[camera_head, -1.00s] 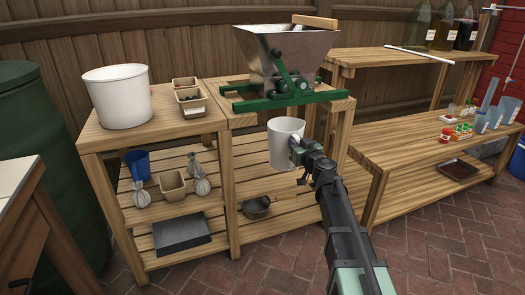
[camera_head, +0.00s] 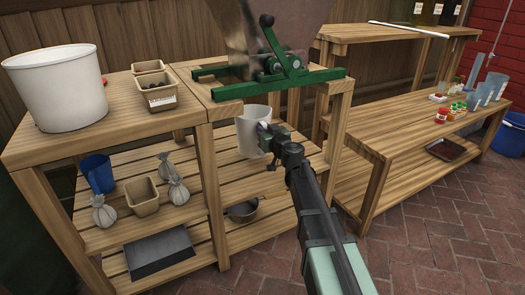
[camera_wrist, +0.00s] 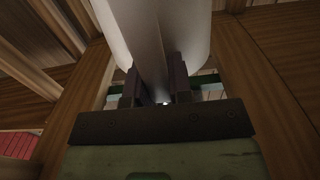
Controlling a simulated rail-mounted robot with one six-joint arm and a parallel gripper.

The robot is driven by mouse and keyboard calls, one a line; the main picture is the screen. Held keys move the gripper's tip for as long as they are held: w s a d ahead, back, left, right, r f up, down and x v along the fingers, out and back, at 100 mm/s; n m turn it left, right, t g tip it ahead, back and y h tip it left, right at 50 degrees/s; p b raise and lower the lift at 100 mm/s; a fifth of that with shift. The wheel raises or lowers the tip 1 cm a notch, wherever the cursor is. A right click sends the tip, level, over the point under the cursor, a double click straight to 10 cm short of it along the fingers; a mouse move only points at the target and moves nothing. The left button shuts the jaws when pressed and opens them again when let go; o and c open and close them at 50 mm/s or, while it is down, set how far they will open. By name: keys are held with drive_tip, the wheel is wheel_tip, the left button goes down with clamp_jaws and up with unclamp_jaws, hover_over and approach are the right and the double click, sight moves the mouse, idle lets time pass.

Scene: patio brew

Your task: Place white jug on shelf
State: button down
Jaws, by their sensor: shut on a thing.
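The white jug (camera_head: 252,132) is upright in my gripper (camera_head: 269,136), in front of the middle bench and below the green mill frame. In the wrist view my gripper (camera_wrist: 154,88) is shut on the jug (camera_wrist: 125,30), with the fingers on either side of a thin white part that looks like its handle. The slatted shelf (camera_head: 225,166) of the middle bench is behind and below the jug. I cannot tell whether the jug is over the shelf or just in front of it; it looks clear of the slats.
A metal mill with a green frame (camera_head: 270,83) sits on the bench top above. A dark pan (camera_head: 243,211) is on the lower shelf. Cloth bags, a tan box (camera_head: 142,197) and a blue jug (camera_head: 97,173) fill the left shelf. The bench's front right post (camera_head: 337,118) stands beside my arm.

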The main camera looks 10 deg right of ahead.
wheel_tip(320, 180, down, 4)
drive_tip(key=b, duration=0.4)
drive_tip(key=shift+r, duration=0.1)
drive_tip(key=shift+r+p, duration=0.25)
drive_tip(key=shift+p, duration=0.05)
drive_tip(key=shift+f, duration=0.15)
drive_tip(key=c, duration=1)
unclamp_jaws()
